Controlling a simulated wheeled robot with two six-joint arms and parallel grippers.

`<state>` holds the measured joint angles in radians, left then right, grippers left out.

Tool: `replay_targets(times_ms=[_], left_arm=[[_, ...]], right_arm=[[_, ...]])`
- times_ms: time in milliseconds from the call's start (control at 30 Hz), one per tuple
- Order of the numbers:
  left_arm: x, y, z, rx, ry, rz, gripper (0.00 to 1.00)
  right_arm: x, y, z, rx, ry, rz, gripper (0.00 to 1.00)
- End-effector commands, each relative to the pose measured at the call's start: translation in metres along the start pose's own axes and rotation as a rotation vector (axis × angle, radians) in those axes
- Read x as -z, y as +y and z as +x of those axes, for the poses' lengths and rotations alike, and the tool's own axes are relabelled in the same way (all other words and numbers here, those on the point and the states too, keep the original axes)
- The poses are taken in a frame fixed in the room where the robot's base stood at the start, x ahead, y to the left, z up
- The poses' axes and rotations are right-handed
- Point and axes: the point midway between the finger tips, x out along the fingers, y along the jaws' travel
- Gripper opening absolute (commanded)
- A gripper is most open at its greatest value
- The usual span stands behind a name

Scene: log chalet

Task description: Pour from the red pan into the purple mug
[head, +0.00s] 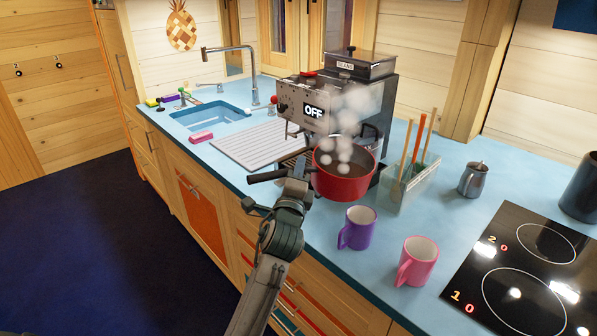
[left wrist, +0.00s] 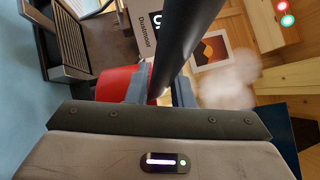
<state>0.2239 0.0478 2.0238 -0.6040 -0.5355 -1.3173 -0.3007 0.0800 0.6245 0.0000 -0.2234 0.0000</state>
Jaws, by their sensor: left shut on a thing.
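The red pan (head: 343,186) is roughly level in front of the coffee machine, with white steam puffs above it. Its black handle (head: 267,176) points left. My left gripper (head: 298,172) is shut on that handle, close to the pan. In the left wrist view the handle (left wrist: 188,38) runs between the fingers (left wrist: 158,90), with part of the red pan (left wrist: 112,80) behind them. I cannot tell whether the pan touches the counter. The purple mug (head: 357,229) stands upright on the counter, in front of the pan and slightly right. My right gripper is not in view.
A pink mug (head: 417,262) stands right of the purple one. A holder with utensils (head: 416,186) is right of the pan, and a grey jug (head: 473,180) farther right. The coffee machine (head: 345,95) is behind. A hob (head: 525,270) fills the right.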

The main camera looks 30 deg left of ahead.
Motion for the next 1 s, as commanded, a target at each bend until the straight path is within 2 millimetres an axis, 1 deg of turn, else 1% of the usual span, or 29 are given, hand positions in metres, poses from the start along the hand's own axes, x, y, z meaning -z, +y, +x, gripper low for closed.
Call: replay_targets(times_ms=[33,1000], left_arm=[[0.0,-0.003,0.0,0.013,-0.001,-0.002,0.0],[0.001,-0.004,-0.003,0.134,-0.011,0.094,0.0]], right_arm=[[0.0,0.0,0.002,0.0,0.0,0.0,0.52],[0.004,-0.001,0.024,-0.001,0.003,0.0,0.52]])
